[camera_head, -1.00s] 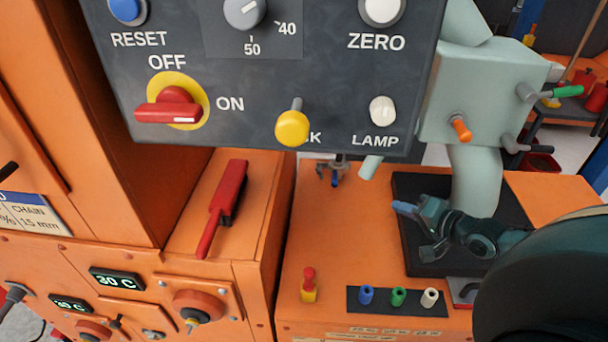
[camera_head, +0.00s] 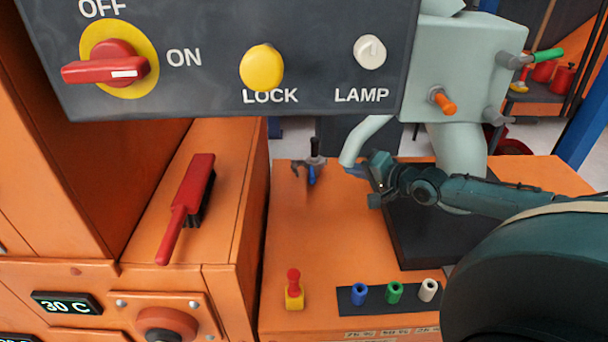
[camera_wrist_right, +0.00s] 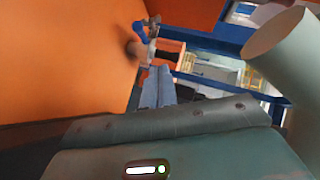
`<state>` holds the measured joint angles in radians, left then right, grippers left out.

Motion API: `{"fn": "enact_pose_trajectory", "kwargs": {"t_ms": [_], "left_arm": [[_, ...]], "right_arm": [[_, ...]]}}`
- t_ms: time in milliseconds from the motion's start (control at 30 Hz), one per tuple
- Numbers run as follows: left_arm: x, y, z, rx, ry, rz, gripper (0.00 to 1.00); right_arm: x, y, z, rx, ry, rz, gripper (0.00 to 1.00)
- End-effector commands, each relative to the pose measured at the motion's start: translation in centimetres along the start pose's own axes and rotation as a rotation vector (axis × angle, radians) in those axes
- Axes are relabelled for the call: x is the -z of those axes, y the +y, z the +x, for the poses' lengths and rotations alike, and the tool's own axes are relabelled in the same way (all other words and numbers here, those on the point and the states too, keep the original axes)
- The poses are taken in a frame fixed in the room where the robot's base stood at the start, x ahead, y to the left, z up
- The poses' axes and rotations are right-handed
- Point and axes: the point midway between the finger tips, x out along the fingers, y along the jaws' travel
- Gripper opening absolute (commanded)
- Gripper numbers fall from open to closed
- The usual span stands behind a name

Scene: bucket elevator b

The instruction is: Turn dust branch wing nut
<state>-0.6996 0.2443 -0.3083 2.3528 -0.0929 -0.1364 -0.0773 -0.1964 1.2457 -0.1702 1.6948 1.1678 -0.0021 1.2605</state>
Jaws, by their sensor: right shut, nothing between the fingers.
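A small fitting with a blue part, a dark upright stem and grey prongs (camera_head: 313,170) stands at the back of the orange top; I take it for the wing nut, though its shape is hard to make out. It also shows in the right wrist view (camera_wrist_right: 142,32), beyond my fingertips. A pale pipe (camera_head: 366,138), perhaps the dust branch, bends down just right of it, and shows at the right in the wrist view (camera_wrist_right: 275,38). My right gripper (camera_head: 353,171) is shut and empty, its fingertips pointing left at the fitting, apart from it. My left gripper is out of view.
The dark control panel (camera_head: 220,60) overhangs the left and middle. A pale box (camera_head: 460,65) with an orange knob stands at the right. A red-handled brush (camera_head: 187,207) lies left. Blue, green and white sockets (camera_head: 394,293) and a red-yellow piece (camera_head: 293,289) sit in front.

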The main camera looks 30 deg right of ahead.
Motion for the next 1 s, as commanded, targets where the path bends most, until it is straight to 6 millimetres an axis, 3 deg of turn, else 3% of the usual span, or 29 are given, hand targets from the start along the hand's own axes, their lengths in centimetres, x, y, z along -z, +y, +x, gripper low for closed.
{"fn": "enact_pose_trajectory", "kwargs": {"t_ms": [400,1000], "left_arm": [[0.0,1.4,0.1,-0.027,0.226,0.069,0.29],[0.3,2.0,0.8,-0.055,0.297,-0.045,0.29]], "right_arm": [[-0.1,0.1,4.7,0.006,0.001,0.000,0.00],[-0.5,0.0,13.3,0.003,-0.003,0.001,0.00]]}}
